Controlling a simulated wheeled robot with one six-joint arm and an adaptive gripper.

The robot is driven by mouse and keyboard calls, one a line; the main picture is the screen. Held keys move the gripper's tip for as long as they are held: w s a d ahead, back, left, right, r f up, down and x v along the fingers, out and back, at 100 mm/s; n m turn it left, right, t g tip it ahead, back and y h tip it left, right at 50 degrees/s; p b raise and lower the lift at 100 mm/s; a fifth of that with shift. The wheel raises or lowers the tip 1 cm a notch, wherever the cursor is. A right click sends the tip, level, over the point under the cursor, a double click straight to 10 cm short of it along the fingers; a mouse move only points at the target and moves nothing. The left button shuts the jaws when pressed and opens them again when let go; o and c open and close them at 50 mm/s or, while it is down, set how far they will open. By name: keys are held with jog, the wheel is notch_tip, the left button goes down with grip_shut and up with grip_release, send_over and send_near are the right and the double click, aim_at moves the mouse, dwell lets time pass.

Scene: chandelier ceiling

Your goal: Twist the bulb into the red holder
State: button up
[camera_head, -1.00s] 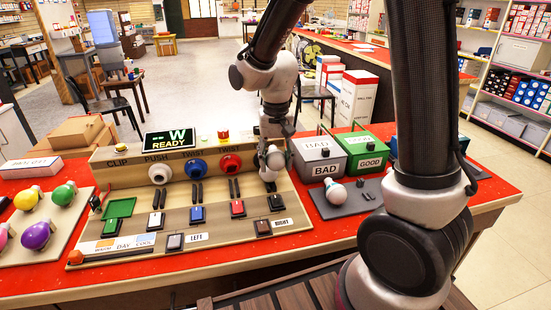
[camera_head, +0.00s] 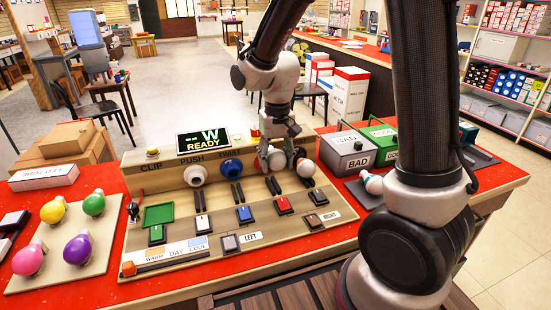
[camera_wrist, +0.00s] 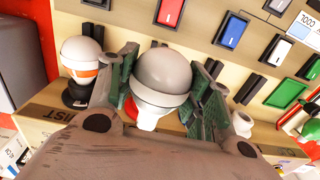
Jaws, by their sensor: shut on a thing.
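My gripper (camera_head: 276,160) is shut on a white bulb with a grey band (camera_wrist: 162,75), held between its two fingers in the wrist view. The gripper is at the sloped holder panel (camera_head: 170,177), just right of the blue holder (camera_head: 231,167). The red holder is hidden behind the gripper in the head view; a bit of red (camera_wrist: 131,108) shows beside the held bulb's neck in the wrist view. I cannot tell whether the bulb's base is inside it. Another white bulb (camera_head: 305,168) with an orange band sits in a dark holder to the right.
The display (camera_head: 202,142) reads "W READY". Several switches (camera_head: 244,214) line the panel front. Grey BAD (camera_head: 347,151) and green (camera_head: 381,138) boxes stand at right, near another bulb (camera_head: 373,183).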

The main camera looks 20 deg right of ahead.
aim_at(270, 183)
jog(key=shift+f, duration=3.75)
jog(key=shift+f, duration=0.1)
jog(key=shift+w, duration=0.4)
jog(key=shift+w, duration=0.6)
jog(key=shift+w, duration=0.65)
jog(key=shift+d+y, duration=0.15)
jog(key=shift+y, duration=0.95)
